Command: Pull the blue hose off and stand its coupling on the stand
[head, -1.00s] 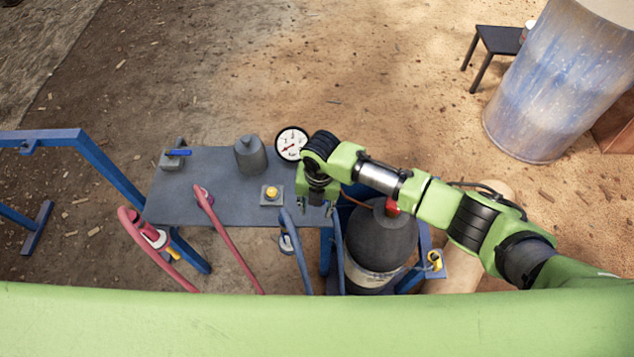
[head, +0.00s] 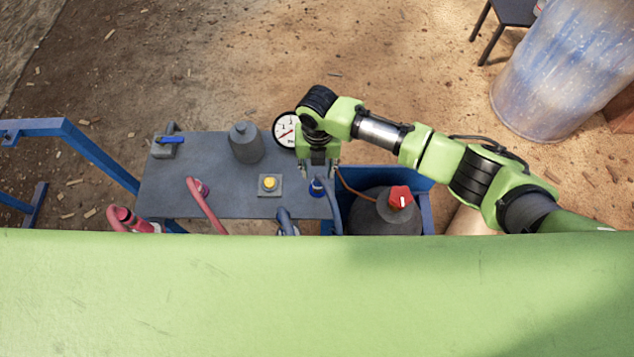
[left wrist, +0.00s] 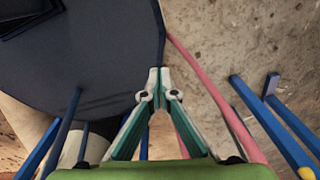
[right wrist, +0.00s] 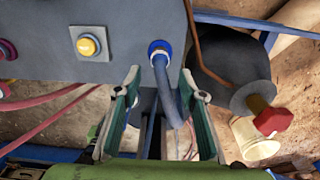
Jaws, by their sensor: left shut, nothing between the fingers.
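The blue hose (right wrist: 168,85) ends in a blue coupling (right wrist: 160,49) seated on the grey panel, seen in the right wrist view. In the head view this coupling (head: 317,187) sits at the panel's right end, just below my right gripper (head: 318,176). My right gripper (right wrist: 161,78) is open; the hose runs down between its fingers without either clearly touching it. My left gripper (left wrist: 160,72) is shut and empty in the left wrist view, outside the head view. I cannot make out which part is the stand.
The grey panel (head: 215,198) carries a yellow button (head: 269,183), a gauge (head: 286,130) and a grey bottle-like part (head: 246,142). Red hoses (head: 205,205) lie left. A dark tank with a red knob (head: 400,197) stands close right of the hose. A blue frame (head: 100,160) is far left.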

